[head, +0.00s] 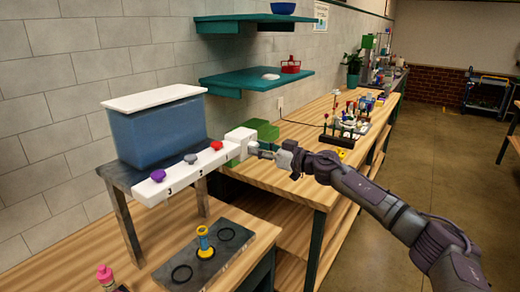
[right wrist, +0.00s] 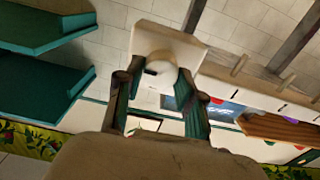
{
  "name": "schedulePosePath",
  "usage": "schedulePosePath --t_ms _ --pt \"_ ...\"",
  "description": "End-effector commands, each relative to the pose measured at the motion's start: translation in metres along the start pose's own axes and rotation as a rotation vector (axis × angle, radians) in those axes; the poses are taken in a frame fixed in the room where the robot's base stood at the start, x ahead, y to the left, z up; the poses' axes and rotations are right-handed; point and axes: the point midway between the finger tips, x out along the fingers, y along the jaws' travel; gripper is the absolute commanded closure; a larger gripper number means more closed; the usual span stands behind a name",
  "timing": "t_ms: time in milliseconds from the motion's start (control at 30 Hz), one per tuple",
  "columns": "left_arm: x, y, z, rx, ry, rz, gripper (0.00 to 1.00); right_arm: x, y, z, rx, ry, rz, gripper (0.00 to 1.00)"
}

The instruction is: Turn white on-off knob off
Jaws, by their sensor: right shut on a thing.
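A white control strip (head: 180,178) runs along the front of the grey stand, with a purple knob (head: 158,175), a grey knob (head: 190,158) and a red knob (head: 216,145) on top. At its right end is a white block (head: 240,134). My right gripper (head: 259,150) reaches this end from the right. In the right wrist view, the white knob (right wrist: 160,66) is between the fingertips of the right gripper (right wrist: 158,82), which is shut on it. The fingers hide part of the knob, and its on-off marking is not readable. My left gripper is not in view.
A blue tank (head: 160,130) with a white lid stands on the grey stand. A green box (head: 263,130) is close behind the right gripper. A dark plate (head: 190,270) holds a yellow piece (head: 203,238). Teal shelves (head: 250,80) hang above the bench.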

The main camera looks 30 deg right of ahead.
Motion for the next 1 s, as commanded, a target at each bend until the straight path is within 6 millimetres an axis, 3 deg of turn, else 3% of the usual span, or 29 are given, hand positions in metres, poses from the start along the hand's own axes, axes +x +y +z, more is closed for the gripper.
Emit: schedulePosePath --t_ms 367,1000 --pt "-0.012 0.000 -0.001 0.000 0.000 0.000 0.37 0.000 0.000 -0.002 -0.149 -0.001 0.001 0.97" --pt "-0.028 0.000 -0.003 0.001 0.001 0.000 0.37 0.000 -0.003 0.001 -0.740 0.000 0.000 0.97"
